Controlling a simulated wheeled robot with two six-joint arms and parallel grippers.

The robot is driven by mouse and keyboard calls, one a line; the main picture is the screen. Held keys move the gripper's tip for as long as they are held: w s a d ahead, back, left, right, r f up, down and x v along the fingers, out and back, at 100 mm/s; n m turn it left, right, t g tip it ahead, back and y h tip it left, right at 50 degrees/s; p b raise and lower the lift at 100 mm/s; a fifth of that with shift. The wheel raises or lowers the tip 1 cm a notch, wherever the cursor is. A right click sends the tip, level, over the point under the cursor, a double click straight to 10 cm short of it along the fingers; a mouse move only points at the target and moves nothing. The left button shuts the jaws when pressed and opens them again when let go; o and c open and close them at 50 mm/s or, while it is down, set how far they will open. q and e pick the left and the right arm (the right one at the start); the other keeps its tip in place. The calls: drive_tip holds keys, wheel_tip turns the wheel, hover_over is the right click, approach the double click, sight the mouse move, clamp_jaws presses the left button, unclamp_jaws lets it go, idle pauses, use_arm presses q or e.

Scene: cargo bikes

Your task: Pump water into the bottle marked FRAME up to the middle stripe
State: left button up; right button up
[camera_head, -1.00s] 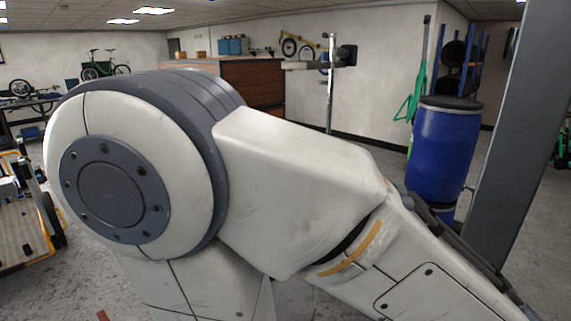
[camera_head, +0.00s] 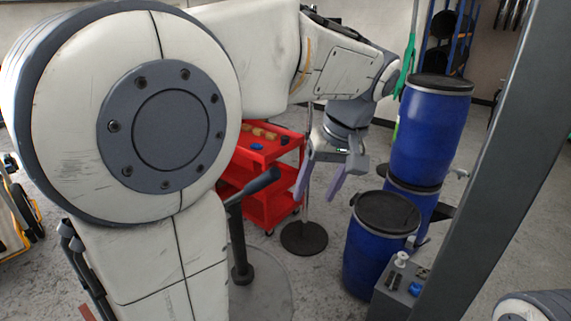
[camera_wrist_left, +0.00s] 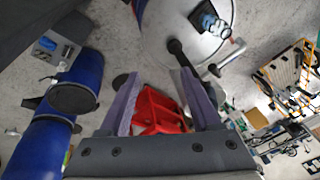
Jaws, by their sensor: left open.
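My left gripper (camera_head: 322,186) hangs open and empty in the head view, its two purple fingers apart and pointing down, in front of the red cart. In the left wrist view its fingers (camera_wrist_left: 160,108) are spread with nothing between them; the cart shows beyond. I cannot make out a bottle marked FRAME or any stripes. A grey box (camera_head: 392,303) at lower right carries a small white fitting (camera_head: 402,259) and a blue item (camera_head: 415,289); whether the fitting is a pump is unclear. My right gripper is not in view.
Blue barrels (camera_head: 430,130) with black lids stand right of the gripper, beside the grey box. The red cart (camera_head: 262,180) holds small items on top. A black round base with a pole (camera_head: 304,238) stands before it. A grey post crosses the right side.

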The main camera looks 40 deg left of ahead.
sight(262, 182)
use_arm(q)
drive_tip(key=a+r+n, duration=0.2)
drive_tip(key=a+r+n+y, duration=0.1)
drive_tip(key=a+r+n, duration=0.1)
drive_tip(key=a, duration=0.1)
drive_tip(key=a+r+n+g, duration=0.1)
drive_tip(key=a+r, duration=0.1)
drive_tip(key=a, duration=0.1)
drive_tip(key=shift+w+a+r+n+p, duration=0.1)
drive_tip(key=shift+n+p, duration=0.3)
drive_tip(key=shift+a, duration=0.3)
drive_tip(key=p+x, duration=0.2)
drive_tip(key=x, duration=0.8)
clamp_jaws()
